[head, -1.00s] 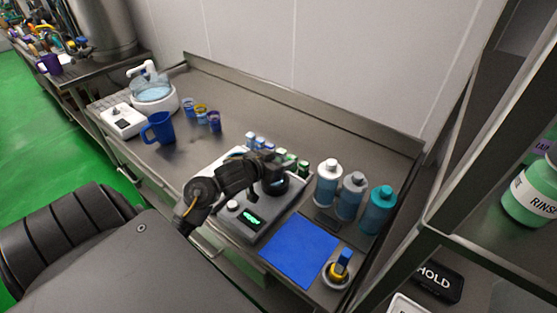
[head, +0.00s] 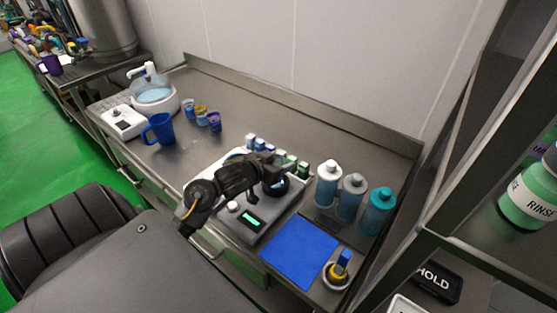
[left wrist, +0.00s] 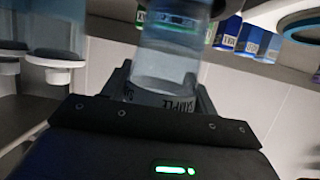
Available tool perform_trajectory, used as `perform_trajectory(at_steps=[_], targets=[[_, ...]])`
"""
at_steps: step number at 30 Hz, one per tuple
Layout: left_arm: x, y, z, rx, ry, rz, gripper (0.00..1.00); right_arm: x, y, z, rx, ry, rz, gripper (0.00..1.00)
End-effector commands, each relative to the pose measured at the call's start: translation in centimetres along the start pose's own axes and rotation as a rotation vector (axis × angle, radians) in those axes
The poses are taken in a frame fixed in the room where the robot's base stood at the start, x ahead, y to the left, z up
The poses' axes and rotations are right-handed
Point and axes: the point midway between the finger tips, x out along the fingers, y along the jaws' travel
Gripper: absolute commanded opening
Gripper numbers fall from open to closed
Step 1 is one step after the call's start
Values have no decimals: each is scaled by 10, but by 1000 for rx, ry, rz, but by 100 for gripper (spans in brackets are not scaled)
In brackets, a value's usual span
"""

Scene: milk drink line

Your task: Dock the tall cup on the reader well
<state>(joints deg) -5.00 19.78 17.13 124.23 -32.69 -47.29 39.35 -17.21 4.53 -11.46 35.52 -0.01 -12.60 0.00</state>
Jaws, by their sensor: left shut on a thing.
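The reader is a grey box (head: 262,228) with a lit green display (head: 251,221), on the steel counter. A dark ring on its right part shows beside my left gripper (head: 272,178). In the left wrist view, my left gripper (left wrist: 163,88) is shut on a clear tall cup (left wrist: 168,62) with a SAMPLE label. The cup's far end is by a green-lit band (left wrist: 180,20); I cannot tell whether it is seated in the well. In the head view my gripper hides most of the cup. My right gripper is not in view.
Several small colour-capped vials (head: 281,158) stand behind the reader. Bottles (head: 351,198) stand to its right. A blue mat (head: 299,251) lies in front of them, next to a yellow-and-blue item (head: 340,268). A blue mug (head: 160,129) stands at left. The counter's back middle is clear.

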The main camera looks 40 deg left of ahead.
Motion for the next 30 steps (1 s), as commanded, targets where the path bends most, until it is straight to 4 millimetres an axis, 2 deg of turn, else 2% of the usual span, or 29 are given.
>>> perform_trajectory(at_steps=[30], targets=[[0,0,0,-1,0,0,34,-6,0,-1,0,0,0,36]])
